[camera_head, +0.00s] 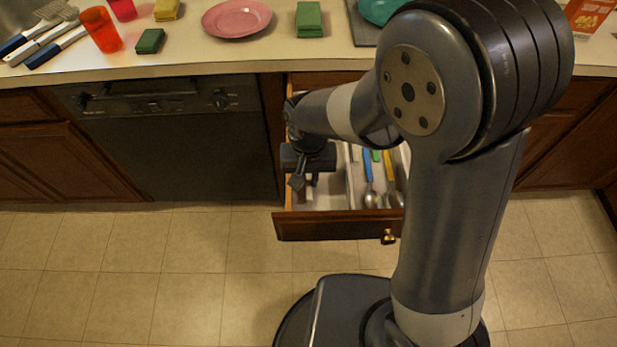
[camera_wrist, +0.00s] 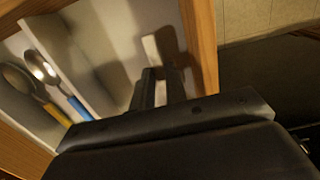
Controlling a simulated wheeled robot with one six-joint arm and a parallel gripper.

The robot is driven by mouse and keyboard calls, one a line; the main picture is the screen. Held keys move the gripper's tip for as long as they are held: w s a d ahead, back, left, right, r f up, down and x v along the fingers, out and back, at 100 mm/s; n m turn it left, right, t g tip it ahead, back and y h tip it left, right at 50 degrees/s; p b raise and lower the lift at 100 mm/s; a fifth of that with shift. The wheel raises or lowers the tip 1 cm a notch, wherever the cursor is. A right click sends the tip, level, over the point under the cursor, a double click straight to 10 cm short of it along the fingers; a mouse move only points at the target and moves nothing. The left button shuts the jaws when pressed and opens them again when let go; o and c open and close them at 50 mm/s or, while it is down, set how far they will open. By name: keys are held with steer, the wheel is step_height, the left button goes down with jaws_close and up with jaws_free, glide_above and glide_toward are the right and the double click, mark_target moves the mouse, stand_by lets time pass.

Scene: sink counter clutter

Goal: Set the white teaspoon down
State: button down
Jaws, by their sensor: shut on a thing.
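My gripper (camera_wrist: 156,76) is shut on a white piece, the white teaspoon (camera_wrist: 150,47), in the wrist view. Only a short white part sticks out past the fingertips; the rest is hidden by the gripper. In the head view my gripper (camera_head: 297,183) is over the left part of the open drawer (camera_head: 330,225). The teaspoon cannot be made out clearly there. The drawer compartment under the gripper looks otherwise empty. I cannot tell whether the teaspoon touches the drawer floor.
The neighbouring compartment holds a blue-handled spoon (camera_head: 368,172) and a yellow-handled spoon (camera_head: 391,174). A pale divider (camera_wrist: 67,60) separates the compartments. A pink plate (camera_head: 237,18), red cups, sponges and utensils stand on the counter (camera_head: 180,58). My arm hides the drawer's right part.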

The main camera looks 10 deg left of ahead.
mark_target(308, 182)
steer(key=shift+f, duration=0.4)
steer(key=shift+f, duration=0.15)
steer(key=c, duration=1.4)
jaws_free()
steer(key=shift+c, duration=0.2)
step_height(308, 182, up, 12)
steer(key=p, duration=0.1)
steer(key=shift+r, duration=0.2)
steer(key=shift+w, duration=0.1)
